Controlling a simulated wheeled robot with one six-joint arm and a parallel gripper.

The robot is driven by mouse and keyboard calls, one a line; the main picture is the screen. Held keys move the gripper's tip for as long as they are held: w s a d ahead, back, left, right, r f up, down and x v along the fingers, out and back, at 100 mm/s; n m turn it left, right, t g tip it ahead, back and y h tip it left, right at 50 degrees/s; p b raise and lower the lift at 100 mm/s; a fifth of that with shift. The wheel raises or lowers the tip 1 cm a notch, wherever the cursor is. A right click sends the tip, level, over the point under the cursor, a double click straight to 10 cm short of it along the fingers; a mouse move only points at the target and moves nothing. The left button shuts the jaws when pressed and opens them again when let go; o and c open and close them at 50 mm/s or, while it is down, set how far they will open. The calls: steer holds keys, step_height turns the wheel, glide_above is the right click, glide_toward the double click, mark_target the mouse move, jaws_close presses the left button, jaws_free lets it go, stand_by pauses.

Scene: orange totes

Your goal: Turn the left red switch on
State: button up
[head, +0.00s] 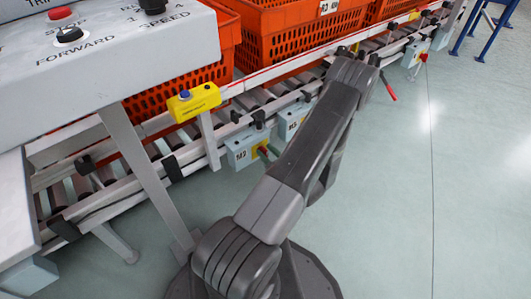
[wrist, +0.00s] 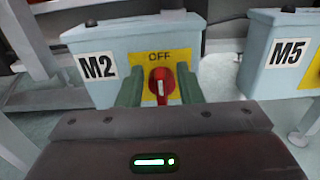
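In the wrist view, a light-blue box marked M2 (wrist: 100,50) carries a yellow plate reading OFF (wrist: 159,58). A red rotary switch (wrist: 161,82) sits on the plate with its white pointer line upright, toward OFF. My gripper (wrist: 161,92) is open, with one green finger on each side of the switch. Narrow gaps show beside the knob; I cannot tell whether the fingertips touch it. In the head view, the M2 box (head: 240,152) hangs under the conveyor, and my arm hides most of the gripper.
A second box marked M5 (wrist: 283,52) is to the right in the wrist view; its switch is cut off. In the head view, orange totes (head: 290,38) stand on the roller conveyor, with a yellow button box (head: 194,102) on its rail.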

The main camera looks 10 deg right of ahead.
steer(key=shift+w+a, duration=0.2)
steer(key=shift+w, duration=0.3)
jaws_close()
steer(key=shift+f, duration=0.1)
